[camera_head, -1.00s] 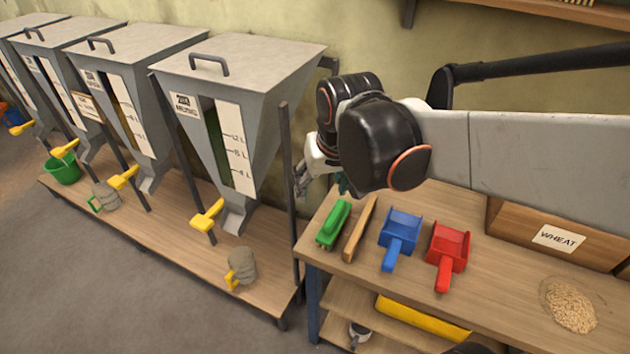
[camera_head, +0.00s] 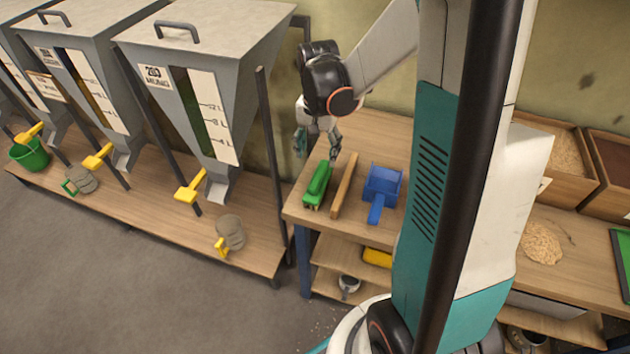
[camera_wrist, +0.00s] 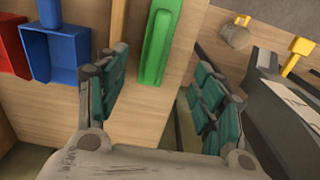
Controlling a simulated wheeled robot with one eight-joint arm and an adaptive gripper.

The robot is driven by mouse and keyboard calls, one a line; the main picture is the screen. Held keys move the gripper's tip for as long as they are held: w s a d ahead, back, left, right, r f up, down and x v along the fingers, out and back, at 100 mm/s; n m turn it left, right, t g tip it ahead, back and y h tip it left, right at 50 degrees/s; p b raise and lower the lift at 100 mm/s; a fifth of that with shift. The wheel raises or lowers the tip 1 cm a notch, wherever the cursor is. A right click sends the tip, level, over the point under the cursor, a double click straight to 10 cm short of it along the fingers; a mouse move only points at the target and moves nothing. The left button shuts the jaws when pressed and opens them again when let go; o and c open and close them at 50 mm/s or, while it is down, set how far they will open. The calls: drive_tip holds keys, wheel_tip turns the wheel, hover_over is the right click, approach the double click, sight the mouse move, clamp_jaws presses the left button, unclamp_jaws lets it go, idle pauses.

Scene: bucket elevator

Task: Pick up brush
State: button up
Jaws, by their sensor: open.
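The green brush (camera_head: 317,185) lies on the wooden worktable near its left edge. In the wrist view the brush (camera_wrist: 158,42) lies lengthwise, ahead of and between the two teal-padded fingers. My gripper (camera_head: 318,148) is open and empty above the table, just behind the far end of the brush. Its spread fingers also show in the wrist view (camera_wrist: 163,78). The fingers do not appear to touch the brush; their exact height above the table is hard to tell.
A wooden stick (camera_head: 344,185) lies close to the right of the brush, with a blue scoop (camera_head: 382,184) beyond it. A red scoop (camera_wrist: 10,45) shows in the wrist view. Hoppers (camera_head: 215,60) stand left of the worktable (camera_head: 375,135). A grain pile (camera_head: 541,243) lies at right.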

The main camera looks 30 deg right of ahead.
sight(319, 173)
wheel_tip(319, 173, down, 5)
drive_tip(key=shift+f+b, duration=0.1)
drive_tip(key=shift+b, duration=0.65)
drive_tip(key=f+b, duration=0.1)
drive_tip(key=f, duration=0.1)
drive_tip(key=f+b, duration=0.1)
drive_tip(key=f, duration=0.2)
drive_tip(key=shift+s+d+b, duration=0.1)
drive_tip(key=shift+d+b, duration=0.1)
drive_tip(key=shift+b, duration=0.15)
drive_tip(key=c, duration=1)
